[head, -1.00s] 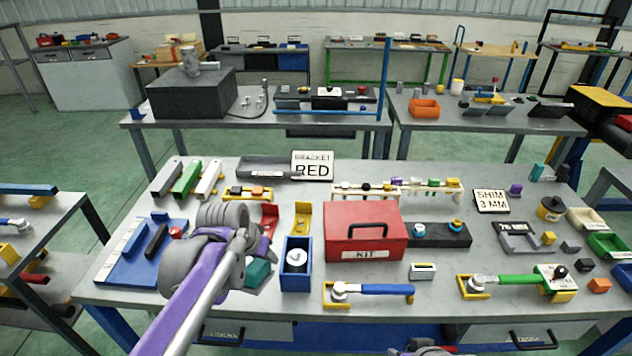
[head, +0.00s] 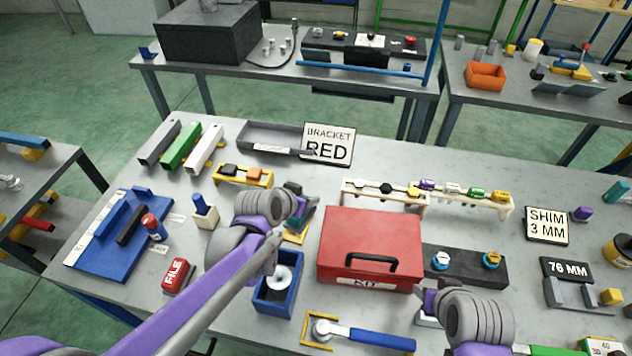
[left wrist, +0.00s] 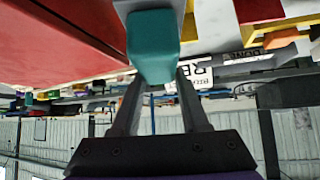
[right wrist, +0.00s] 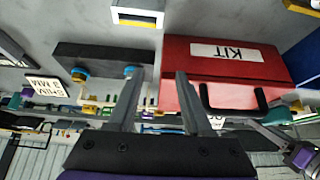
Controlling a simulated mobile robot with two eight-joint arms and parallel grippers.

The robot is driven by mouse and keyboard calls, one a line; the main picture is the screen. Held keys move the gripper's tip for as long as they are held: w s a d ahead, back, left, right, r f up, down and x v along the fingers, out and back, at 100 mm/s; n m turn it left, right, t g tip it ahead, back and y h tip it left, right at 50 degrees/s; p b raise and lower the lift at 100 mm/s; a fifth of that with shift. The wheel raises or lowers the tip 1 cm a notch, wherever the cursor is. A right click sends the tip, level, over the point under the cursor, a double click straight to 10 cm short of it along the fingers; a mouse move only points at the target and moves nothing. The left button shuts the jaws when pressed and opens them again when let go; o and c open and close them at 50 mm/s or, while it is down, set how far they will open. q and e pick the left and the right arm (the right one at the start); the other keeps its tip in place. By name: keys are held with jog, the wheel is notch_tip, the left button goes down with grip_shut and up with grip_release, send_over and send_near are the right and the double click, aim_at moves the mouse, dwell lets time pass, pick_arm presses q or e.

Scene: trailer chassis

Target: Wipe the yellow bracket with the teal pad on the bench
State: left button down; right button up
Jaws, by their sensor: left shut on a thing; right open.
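The teal pad (left wrist: 153,45) is held between the fingers of my left gripper (left wrist: 155,78). In the head view that gripper (head: 298,205) is left of the red kit box, over the yellow bracket (head: 296,238). The pad (head: 301,220) and gripper hide most of the bracket, so only a yellow edge shows. I cannot tell whether the pad touches it. My right gripper (right wrist: 157,85) is open and empty, in front of the kit box and black block. In the head view it shows at the lower right (head: 430,295).
The red kit box (head: 370,247) stands right of the left gripper. A blue bin (head: 263,298) with a white roll is in front of it. A sign (head: 328,144) reads "BRACKET RED". A yellow rack (head: 242,177) lies behind left. A black block (head: 475,268) is at right.

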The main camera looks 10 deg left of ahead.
pick_arm(q)
jog(key=shift+f, duration=0.25)
jog(key=shift+s+f+b, duration=0.4)
jog(key=shift+f, duration=0.3)
notch_tip(320, 180, down, 4)
jog(key=shift+w+r+b, duration=0.1)
jog(key=shift+r+b, duration=0.05)
jog(key=shift+b, duration=0.75)
pick_arm(e)
jog(key=s+f, duration=0.1)
jog(key=f, duration=0.1)
jog(key=s+f, duration=0.1)
jog(key=f, duration=0.1)
jog(key=shift+s, duration=0.4)
pick_arm(q)
jog(key=shift+f, duration=0.3)
pick_arm(e)
jog(key=shift+s+f, duration=0.25)
pick_arm(q)
jog(key=shift+w, duration=0.15)
pick_arm(e)
jog(key=shift+w, duration=0.15)
pick_arm(q)
jog(key=shift+f+b, duration=0.75)
jog(key=shift+f, duration=0.1)
pick_arm(e)
jog(key=shift+s+f+g, duration=0.3)
jog(key=shift+s+f, duration=0.1)
jog(key=shift+f, duration=0.4)
